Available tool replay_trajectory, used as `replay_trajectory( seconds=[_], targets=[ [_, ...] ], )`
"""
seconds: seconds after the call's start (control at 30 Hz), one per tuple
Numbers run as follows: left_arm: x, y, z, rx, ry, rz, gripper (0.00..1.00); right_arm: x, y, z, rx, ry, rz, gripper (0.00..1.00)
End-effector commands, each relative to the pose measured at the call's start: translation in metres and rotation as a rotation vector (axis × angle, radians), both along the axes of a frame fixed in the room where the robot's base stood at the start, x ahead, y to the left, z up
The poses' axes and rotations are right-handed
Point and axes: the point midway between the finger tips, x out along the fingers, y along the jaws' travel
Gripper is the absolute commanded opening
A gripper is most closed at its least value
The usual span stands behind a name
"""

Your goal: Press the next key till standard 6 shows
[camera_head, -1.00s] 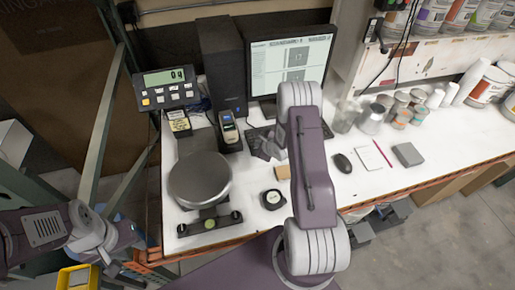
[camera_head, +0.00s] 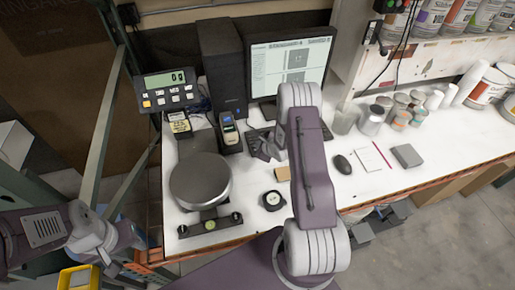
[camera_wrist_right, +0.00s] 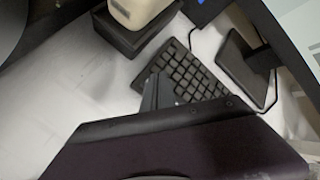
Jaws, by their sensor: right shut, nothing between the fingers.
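The monitor (camera_head: 290,65) stands at the back of the bench. Its screen has a heading that reads like "STANDARD" with a number too small to read surely, and two grey picture boxes below. The black keyboard (camera_head: 258,134) lies in front of it, largely hidden by my right arm; in the right wrist view its keys (camera_wrist_right: 190,78) show clearly. My right gripper (camera_head: 264,153) is shut and empty, its tips (camera_wrist_right: 153,92) at the near edge of the keyboard. I cannot tell whether they touch a key. My left gripper (camera_head: 112,258) hangs left of the bench, its jaws unclear.
A round scale pan (camera_head: 200,180), a scale display (camera_head: 166,88) and a small handheld device (camera_head: 229,130) stand left of my right arm. A mouse (camera_head: 342,164), a notepad (camera_head: 372,160) and several jars lie to the right.

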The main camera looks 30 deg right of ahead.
Motion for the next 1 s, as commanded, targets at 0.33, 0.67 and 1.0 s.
replay_trajectory(
  seconds=[0.33, 0.67, 1.0],
  targets=[
    [0.000, 0.000, 0.005, 0.000, 0.000, 0.000, 0.36, 0.000, 0.000, 0.005, 0.000, 0.000, 0.000, 0.00],
    [0.000, 0.000, 0.031, 0.000, 0.000, 0.000, 0.36, 0.000, 0.000, 0.032, 0.000, 0.000, 0.000, 0.00],
    [0.000, 0.000, 0.055, 0.000, 0.000, 0.000, 0.36, 0.000, 0.000, 0.057, 0.000, 0.000, 0.000, 0.00]
  ],
)
